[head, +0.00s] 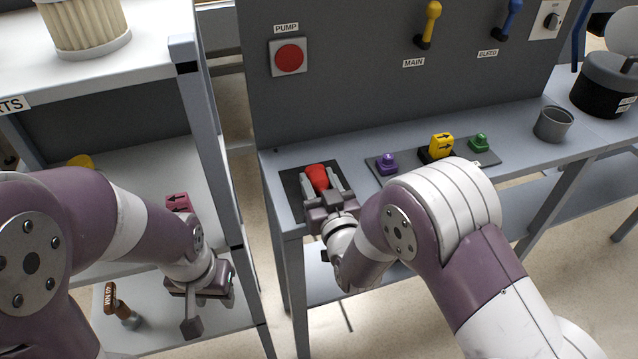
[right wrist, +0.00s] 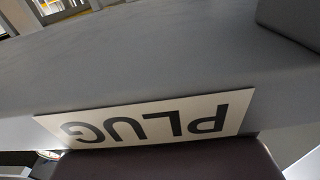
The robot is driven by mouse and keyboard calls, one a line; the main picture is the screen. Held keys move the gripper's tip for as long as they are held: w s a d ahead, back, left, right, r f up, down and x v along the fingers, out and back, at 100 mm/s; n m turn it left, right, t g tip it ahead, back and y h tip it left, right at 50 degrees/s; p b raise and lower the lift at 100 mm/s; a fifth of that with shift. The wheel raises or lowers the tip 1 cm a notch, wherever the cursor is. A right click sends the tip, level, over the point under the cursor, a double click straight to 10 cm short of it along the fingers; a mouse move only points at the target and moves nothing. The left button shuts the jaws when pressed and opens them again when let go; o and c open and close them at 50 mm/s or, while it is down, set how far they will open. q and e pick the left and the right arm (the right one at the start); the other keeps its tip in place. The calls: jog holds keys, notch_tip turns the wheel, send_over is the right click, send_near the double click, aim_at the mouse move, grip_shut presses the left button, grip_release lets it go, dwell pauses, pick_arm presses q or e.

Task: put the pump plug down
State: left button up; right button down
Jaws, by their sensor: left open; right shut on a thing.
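The red pump plug (head: 316,177) is between the fingers of my right gripper (head: 327,190), at the left end of the grey bench. My right gripper is shut on it. The plug is over a dark square pad (head: 291,183); whether its underside touches the pad is hidden. In the right wrist view a white label reading PLUG (right wrist: 150,118) is upside down on the bench edge; the plug is not clearly seen there. My left gripper (head: 211,305) is open and empty, low by the left rack.
On the bench to the right, a grey tray (head: 400,176) carries purple, yellow and green pieces. A grey cup (head: 553,123) stands further right. The panel behind has a red PUMP button (head: 289,57) and handles. The left rack's post (head: 207,120) stands near my left arm.

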jog(key=c, duration=0.9)
grip_release()
jog(key=shift+s+f, duration=0.1)
jog(key=shift+f, duration=0.3)
jog(key=o, duration=0.3)
jog(key=shift+f, duration=0.1)
jog(key=shift+o, duration=0.2)
jog(key=shift+f, duration=0.1)
jog(key=shift+s, duration=0.1)
jog(key=shift+r+p, duration=0.3)
jog(key=shift+p, duration=0.1)
jog(key=shift+r+p, duration=0.55)
jog(key=shift+p, duration=0.05)
jog(key=v, duration=1.1)
jog(key=shift+s+d, duration=0.2)
jog(key=shift+s, duration=0.05)
jog(key=shift+r, duration=0.15)
